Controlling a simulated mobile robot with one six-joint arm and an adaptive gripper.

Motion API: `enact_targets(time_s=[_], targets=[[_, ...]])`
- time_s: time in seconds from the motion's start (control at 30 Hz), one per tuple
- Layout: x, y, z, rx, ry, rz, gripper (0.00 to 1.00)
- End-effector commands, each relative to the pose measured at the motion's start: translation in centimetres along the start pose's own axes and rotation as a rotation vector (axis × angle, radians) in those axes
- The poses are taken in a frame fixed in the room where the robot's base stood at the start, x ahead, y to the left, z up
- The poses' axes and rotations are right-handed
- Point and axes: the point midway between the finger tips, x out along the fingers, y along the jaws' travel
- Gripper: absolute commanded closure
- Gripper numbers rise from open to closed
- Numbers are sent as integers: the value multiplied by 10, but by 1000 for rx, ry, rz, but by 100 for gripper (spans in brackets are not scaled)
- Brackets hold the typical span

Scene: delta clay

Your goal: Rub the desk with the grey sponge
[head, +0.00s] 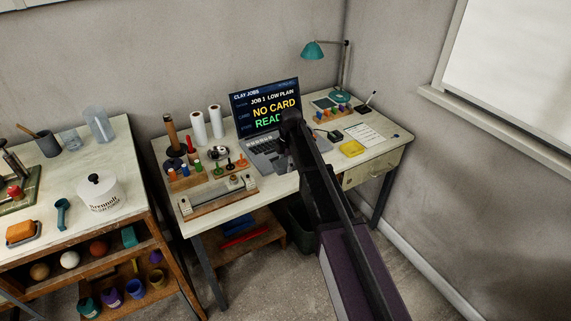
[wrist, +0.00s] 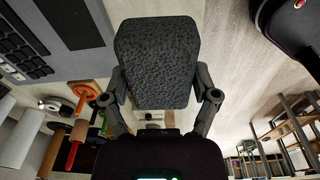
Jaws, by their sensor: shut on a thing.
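My gripper (wrist: 160,98) is shut on the grey sponge (wrist: 157,62), a dark speckled block held between the two fingers in the wrist view. In the head view my arm reaches over the pale desk (head: 283,187), in front of the laptop. The arm hides most of the gripper and the sponge there. The desk top (wrist: 226,70) shows beside the sponge in the wrist view. I cannot tell whether the sponge touches it.
The laptop (head: 264,108) stands at the back of the desk. A clamp-like wooden fixture (head: 218,195), coloured pegs and white rolls crowd the left. A yellow pad (head: 352,148), a paper sheet (head: 366,134) and a teal lamp (head: 313,50) are at the right. A narrow front strip is clear.

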Motion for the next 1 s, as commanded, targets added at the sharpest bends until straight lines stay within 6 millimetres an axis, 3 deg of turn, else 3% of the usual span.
enact_targets(time_s=[0.23, 0.6, 1.0], targets=[[-4, 0, 0, 0, 0, 0, 61], [-28, 1, -3, 0, 0, 0, 61], [-30, 1, -3, 0, 0, 0, 61]])
